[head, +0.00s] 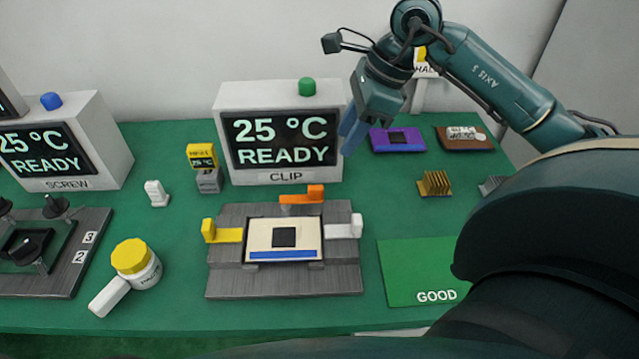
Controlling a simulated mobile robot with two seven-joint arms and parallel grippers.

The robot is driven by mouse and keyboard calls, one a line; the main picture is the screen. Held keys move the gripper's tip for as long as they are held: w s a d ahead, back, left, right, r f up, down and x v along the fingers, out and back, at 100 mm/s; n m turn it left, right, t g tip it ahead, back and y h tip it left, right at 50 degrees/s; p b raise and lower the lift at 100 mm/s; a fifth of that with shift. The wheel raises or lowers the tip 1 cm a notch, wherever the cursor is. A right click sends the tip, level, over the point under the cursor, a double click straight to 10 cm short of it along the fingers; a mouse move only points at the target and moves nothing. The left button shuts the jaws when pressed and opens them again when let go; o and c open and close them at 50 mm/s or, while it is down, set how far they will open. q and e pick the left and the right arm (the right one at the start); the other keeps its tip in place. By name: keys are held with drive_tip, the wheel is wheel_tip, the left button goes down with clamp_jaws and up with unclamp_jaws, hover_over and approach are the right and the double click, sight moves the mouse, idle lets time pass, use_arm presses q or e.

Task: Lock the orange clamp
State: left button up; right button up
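The orange clamp (300,198) sits at the back edge of the grey fixture (285,284), in front of the CLIP display. It is a flat orange bar with a raised block at its right end. The fixture holds a cream board (262,238) with a dark square chip and a blue strip. My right gripper (349,138) hangs above and to the right of the orange clamp, beside the display's right edge, apart from the clamp. Its blue fingers point down, seen nearly edge-on, so their gap cannot be told. My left gripper is not in view.
A yellow clamp (222,233) is on the fixture's left and a white clamp (344,229) on its right. The CLIP display (225,110) stands close behind. Purple and brown boards lie back right.

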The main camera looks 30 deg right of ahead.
sight(317, 187)
drive_tip(key=x, duration=1.3)
drive_tip(key=shift+c, duration=0.6)
clamp_jaws()
